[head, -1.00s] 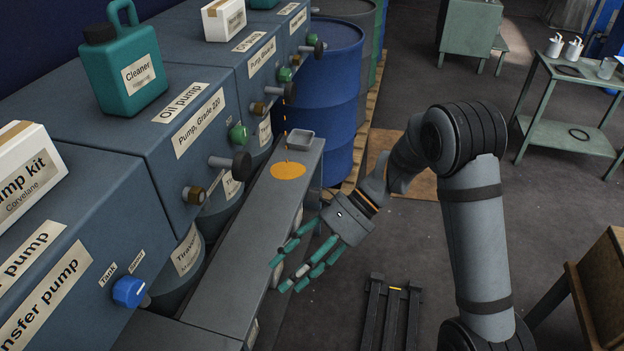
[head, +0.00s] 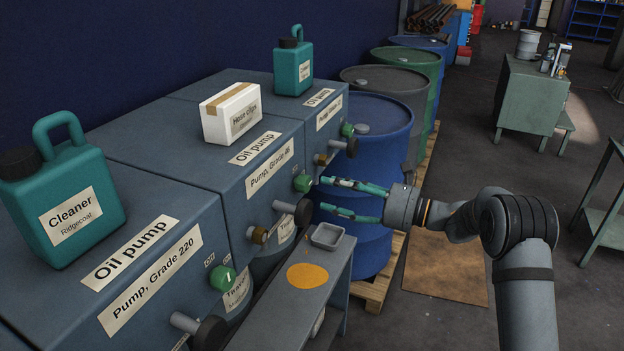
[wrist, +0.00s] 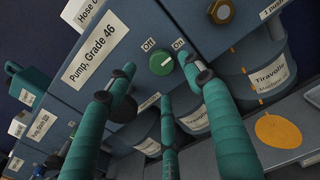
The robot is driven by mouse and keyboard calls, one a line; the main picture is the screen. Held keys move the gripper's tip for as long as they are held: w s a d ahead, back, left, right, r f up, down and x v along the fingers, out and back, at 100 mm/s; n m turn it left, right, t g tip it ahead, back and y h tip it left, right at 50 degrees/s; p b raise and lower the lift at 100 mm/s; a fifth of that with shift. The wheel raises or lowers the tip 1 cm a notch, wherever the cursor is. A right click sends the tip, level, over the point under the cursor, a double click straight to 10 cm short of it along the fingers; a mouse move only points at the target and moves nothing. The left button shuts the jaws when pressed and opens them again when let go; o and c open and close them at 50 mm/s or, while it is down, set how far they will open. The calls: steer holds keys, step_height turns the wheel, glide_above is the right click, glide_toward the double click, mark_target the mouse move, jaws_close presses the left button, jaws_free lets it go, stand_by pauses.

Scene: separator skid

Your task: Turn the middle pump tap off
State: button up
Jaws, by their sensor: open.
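The middle pump is the grey-blue cabinet labelled "Pump, Grade 46" (head: 270,166). Its round green tap (head: 303,182) is on the front face. In the wrist view the tap (wrist: 161,62) sits between "Off" on the left and "On" on the right, its white mark slanting toward "On". My gripper (head: 325,195) is open, its teal fingers pointing at the tap from the right. In the wrist view the fingers of my gripper (wrist: 158,80) spread around the tap, one on each side and one below. I cannot tell whether any finger touches it.
The "Pump, Grade 220" cabinet (head: 150,280) with its green tap (head: 222,277) is nearer. A black-ended spout (head: 298,212) sticks out below the middle tap. A bench (head: 285,325) holds a small tray (head: 327,236) and an orange puddle (head: 307,276). A blue drum (head: 375,150) stands behind.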

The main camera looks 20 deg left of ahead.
mark_target(309, 182)
steer(key=a+p, duration=0.1)
steer(key=a, duration=0.1)
steer(key=a+p, duration=0.1)
steer(key=a, duration=0.2)
steer(key=shift+w+a+r, duration=0.2)
steer(key=shift+a, duration=0.15)
steer(key=shift+w+a+f, duration=0.2)
steer(key=shift+a, duration=0.25)
steer(key=shift+c, duration=1.2)
steer(key=shift+d+r, duration=0.1)
steer(key=shift+r, duration=0.05)
steer(key=c, duration=0.9)
